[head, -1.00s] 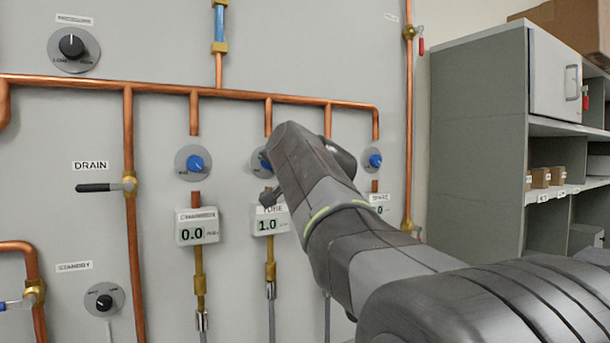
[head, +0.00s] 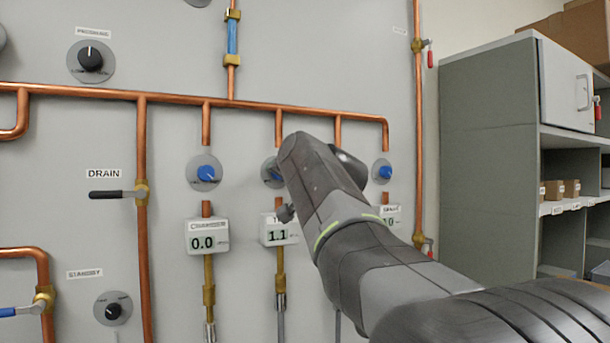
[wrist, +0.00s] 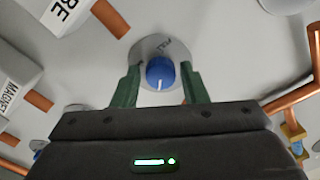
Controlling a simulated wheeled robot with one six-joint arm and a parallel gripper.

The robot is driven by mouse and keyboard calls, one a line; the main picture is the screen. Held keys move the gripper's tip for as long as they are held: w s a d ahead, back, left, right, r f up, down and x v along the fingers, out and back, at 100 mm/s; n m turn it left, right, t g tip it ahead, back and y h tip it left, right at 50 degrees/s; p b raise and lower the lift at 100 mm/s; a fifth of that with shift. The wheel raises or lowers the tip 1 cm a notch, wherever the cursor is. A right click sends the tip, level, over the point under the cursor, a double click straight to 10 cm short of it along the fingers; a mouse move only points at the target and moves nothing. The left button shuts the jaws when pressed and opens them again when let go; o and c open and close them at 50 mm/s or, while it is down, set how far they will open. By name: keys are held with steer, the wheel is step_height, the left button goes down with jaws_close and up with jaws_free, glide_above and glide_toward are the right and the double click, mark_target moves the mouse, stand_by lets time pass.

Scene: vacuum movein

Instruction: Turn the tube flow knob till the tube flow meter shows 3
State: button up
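The tube flow knob is blue on a round grey plate; in the head view its plate (head: 268,172) is partly hidden behind my arm. In the wrist view the blue knob (wrist: 160,73) has a white pointer line. The tube flow meter (head: 279,230) below it reads 1.1, its label partly covered by my arm. My gripper (wrist: 160,80) has its two green fingers on either side of the knob, with a small gap showing on both sides.
The chamber knob (head: 206,173) and its meter (head: 207,238), reading 0.0, are to the left. The spare knob (head: 382,172) is to the right. Copper pipes (head: 190,100) run above and between them. A grey shelf unit (head: 488,150) stands at the right.

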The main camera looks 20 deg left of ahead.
steer(key=shift+o, duration=0.9)
steer(key=b+v, duration=0.2)
steer(key=v, duration=1.1)
steer(key=shift+s+d+b, duration=0.25)
steer(key=shift+s+b, duration=0.05)
steer(key=shift+b, duration=0.05)
steer(key=shift+a, duration=0.1)
steer(key=p+x, duration=0.2)
steer(key=x, duration=1.1)
steer(key=shift+w+a+p, duration=0.2)
steer(key=shift+w+p, duration=0.1)
steer(key=shift+p, duration=0.1)
steer(key=shift+s+d, duration=0.1)
steer(key=shift+d, duration=0.05)
